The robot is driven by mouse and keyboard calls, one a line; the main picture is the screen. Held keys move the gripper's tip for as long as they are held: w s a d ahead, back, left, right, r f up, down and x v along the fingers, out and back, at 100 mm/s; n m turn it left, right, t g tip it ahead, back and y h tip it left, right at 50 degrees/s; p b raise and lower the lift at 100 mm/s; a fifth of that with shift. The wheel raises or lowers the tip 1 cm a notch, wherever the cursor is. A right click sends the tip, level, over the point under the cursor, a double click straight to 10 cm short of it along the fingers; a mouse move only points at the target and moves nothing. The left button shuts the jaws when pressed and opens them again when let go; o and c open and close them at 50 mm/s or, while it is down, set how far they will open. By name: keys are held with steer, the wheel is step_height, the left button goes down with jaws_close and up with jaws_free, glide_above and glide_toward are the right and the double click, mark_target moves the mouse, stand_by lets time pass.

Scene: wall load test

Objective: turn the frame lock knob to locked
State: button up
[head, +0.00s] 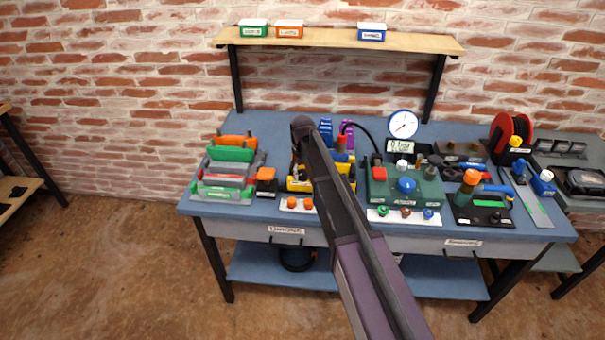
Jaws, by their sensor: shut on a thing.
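A yellow frame (300,185) stands on the blue workbench, left of its middle, mostly behind my arm. My gripper (297,168) points down at this frame and only a small dark part of it shows left of my arm. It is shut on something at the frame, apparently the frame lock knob. The knob is hidden by my gripper and arm, so its position, locked or not, cannot be read.
Left of the frame are a grey rack (228,181) with coloured handles and an orange-topped block (266,180). Right of it is a green test unit (422,190) with a blue knob and a round gauge (403,124).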

steer(key=m, duration=1.2)
steer(key=shift+s, duration=0.1)
stand_by(0.4)
steer(key=o, duration=1.2)
steer(key=shift+c, duration=0.2)
steer(key=shift+n, duration=0.3)
